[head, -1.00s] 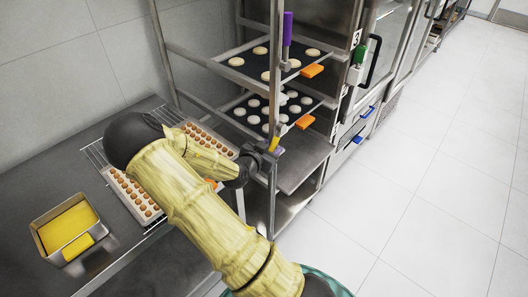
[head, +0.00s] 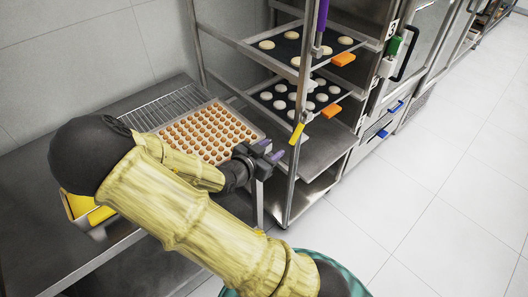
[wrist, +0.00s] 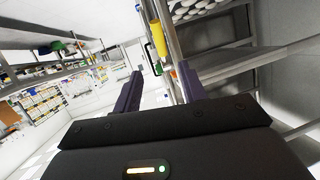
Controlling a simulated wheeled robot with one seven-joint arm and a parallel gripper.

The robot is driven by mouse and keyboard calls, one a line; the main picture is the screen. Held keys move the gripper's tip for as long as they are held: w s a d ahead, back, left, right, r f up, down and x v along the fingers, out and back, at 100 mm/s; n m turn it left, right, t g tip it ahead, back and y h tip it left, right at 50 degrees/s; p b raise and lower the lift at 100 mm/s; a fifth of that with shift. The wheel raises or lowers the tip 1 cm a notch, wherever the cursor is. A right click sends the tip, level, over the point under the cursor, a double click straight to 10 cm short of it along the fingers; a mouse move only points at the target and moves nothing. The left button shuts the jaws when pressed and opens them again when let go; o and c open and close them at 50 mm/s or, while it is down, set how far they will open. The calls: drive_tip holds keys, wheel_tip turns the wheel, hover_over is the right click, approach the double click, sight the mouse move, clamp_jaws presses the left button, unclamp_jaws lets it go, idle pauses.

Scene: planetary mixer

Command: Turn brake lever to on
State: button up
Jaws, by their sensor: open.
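A yellow lever (head: 297,133) sits on the front post of the steel rack in the head view, tilted slightly. It also shows at the top of the wrist view (wrist: 157,38). A purple handle (head: 321,18) is higher on the same post. No label shows which of them is the brake lever. My gripper (head: 270,150) is open and empty, its purple fingertips just left of and below the yellow lever, apart from it. In the wrist view my fingers (wrist: 160,72) stand apart, with the yellow lever beyond the gap between them.
The steel rack (head: 293,180) holds dark trays of pale dough rounds, with orange tabs (head: 343,59) at their edges. A tray of small brown rounds (head: 205,135) lies on the counter (head: 30,165) at left. A green handle (head: 394,46) is at right. The tiled floor (head: 430,190) is clear.

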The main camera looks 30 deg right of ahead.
drive_tip(key=v, duration=0.2)
drive_tip(key=shift+a+r, duration=0.1)
drive_tip(key=shift+a, duration=0.2)
drive_tip(key=shift+s, duration=0.1)
drive_tip(key=s+a+f+n+g+y+p, duration=0.1)
drive_tip(key=a+f+n+g+y+p, duration=0.15)
drive_tip(key=a+n+y, duration=0.65)
drive_tip(key=s+r+n+g+y+p, duration=0.1)
drive_tip(key=s+r+n+y, duration=0.2)
drive_tip(key=s+r+n, duration=0.2)
drive_tip(key=s+r, duration=0.3)
drive_tip(key=shift+r+y, duration=0.25)
drive_tip(key=shift+y, duration=0.15)
